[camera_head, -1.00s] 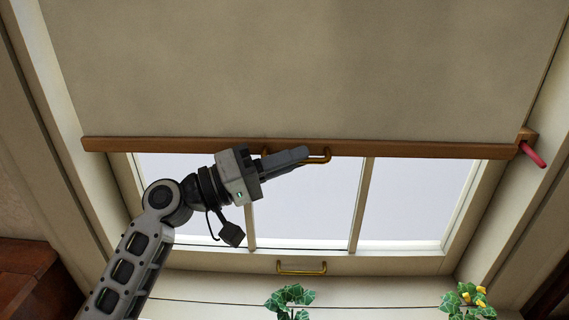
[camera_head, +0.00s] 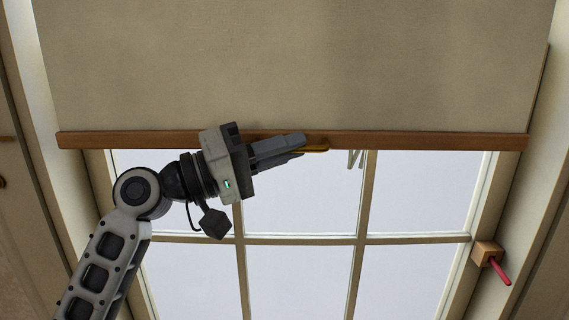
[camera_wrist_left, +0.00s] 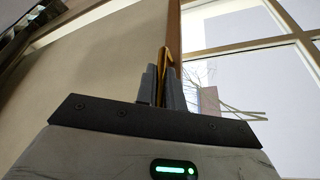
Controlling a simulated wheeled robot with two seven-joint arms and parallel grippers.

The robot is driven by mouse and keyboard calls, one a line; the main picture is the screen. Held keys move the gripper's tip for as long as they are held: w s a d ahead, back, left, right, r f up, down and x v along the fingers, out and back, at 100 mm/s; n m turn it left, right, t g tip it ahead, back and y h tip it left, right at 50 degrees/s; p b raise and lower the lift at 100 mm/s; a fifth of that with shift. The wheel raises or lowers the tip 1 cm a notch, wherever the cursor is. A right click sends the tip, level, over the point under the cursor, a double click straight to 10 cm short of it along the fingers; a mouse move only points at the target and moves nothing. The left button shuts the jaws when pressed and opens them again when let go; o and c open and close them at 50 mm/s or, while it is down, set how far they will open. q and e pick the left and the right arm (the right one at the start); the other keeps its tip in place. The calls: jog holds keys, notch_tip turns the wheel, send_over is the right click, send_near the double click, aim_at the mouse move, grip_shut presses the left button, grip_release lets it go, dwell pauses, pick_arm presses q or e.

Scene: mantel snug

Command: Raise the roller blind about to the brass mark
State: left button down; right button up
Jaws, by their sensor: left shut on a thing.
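The beige roller blind (camera_head: 300,65) covers the upper part of the window. Its wooden bottom bar (camera_head: 430,140) runs nearly level across the head view. My left gripper (camera_head: 302,146) is shut on the brass handle (camera_head: 318,150) at the middle of this bar. In the left wrist view the handle (camera_wrist_left: 170,55) stands between the two fingers. I cannot make out a brass mark for certain. My right gripper is not in view.
The window panes (camera_head: 300,275) show below the bar, with crossing frame bars. A wooden block with a red peg (camera_head: 500,272) sits on the right side of the window frame, below the bar. A small brass-coloured piece (camera_head: 6,138) shows at the far left edge.

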pick_arm(q)
jog(key=shift+r, duration=0.85)
jog(key=c, duration=1.5)
grip_release()
